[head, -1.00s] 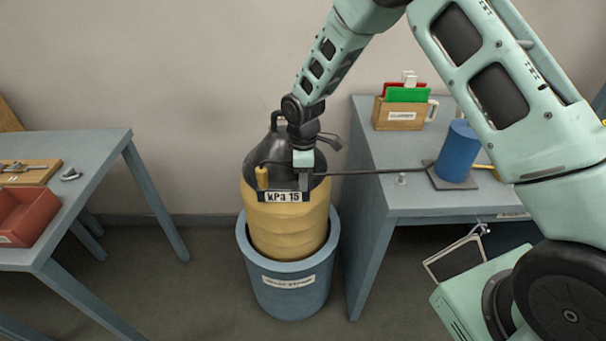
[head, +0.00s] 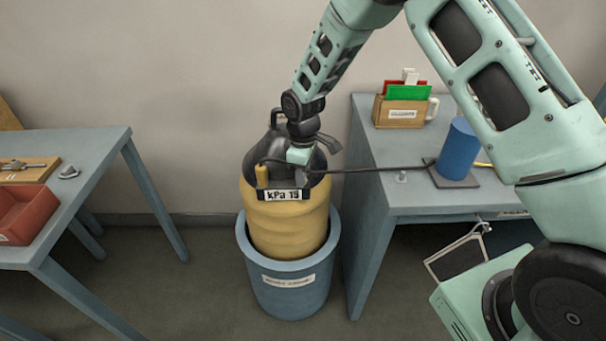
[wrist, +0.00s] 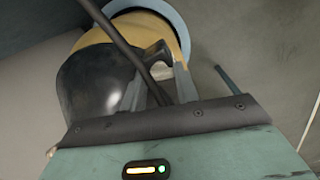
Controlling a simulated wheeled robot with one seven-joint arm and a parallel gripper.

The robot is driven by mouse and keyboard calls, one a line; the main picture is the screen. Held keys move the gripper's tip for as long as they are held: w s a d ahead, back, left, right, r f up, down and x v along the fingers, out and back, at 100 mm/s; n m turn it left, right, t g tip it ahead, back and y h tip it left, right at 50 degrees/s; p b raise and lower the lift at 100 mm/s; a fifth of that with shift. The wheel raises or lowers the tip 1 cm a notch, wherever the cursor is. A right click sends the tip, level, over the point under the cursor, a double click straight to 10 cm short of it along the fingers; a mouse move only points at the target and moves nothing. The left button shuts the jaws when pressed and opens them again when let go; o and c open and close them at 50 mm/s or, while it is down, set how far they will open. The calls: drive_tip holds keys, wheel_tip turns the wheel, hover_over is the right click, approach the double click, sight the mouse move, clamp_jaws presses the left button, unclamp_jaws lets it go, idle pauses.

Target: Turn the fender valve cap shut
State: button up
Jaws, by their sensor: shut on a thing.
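The yellow fender (head: 285,220) with a black domed top (head: 262,155) stands upright in a blue round bin (head: 290,285). My gripper (head: 303,178) is over the front right of the black top. In the wrist view, the fingers (wrist: 162,78) are shut on a dark part at the top of the fender, which I take to be the valve cap (wrist: 154,56). My gripper and a dark hose (wrist: 122,38) partly hide it. A black gauge (head: 283,195) on the fender's front reads "kPa" and a number near 15, its last digit blurred.
The hose (head: 380,170) runs right to a blue cylinder (head: 458,150) on the right table (head: 440,204). A wooden box (head: 400,112) with coloured cards stands behind. The left table (head: 95,150) holds a red tray (head: 22,212). The floor between tables and bin is clear.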

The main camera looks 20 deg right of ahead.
drive_tip(key=m, duration=0.3)
drive_tip(key=shift+m, duration=0.4)
drive_tip(key=m, duration=0.3)
drive_tip(key=shift+m+b, duration=0.3)
drive_tip(key=shift+b, duration=0.1)
drive_tip(key=m, duration=0.6)
drive_tip(key=shift+m, duration=0.4)
drive_tip(key=o, duration=0.7)
wheel_tip(320, 180, up, 18)
drive_tip(key=b, duration=0.1)
drive_tip(key=shift+f+b, duration=0.25)
drive_tip(key=shift+b, duration=0.05)
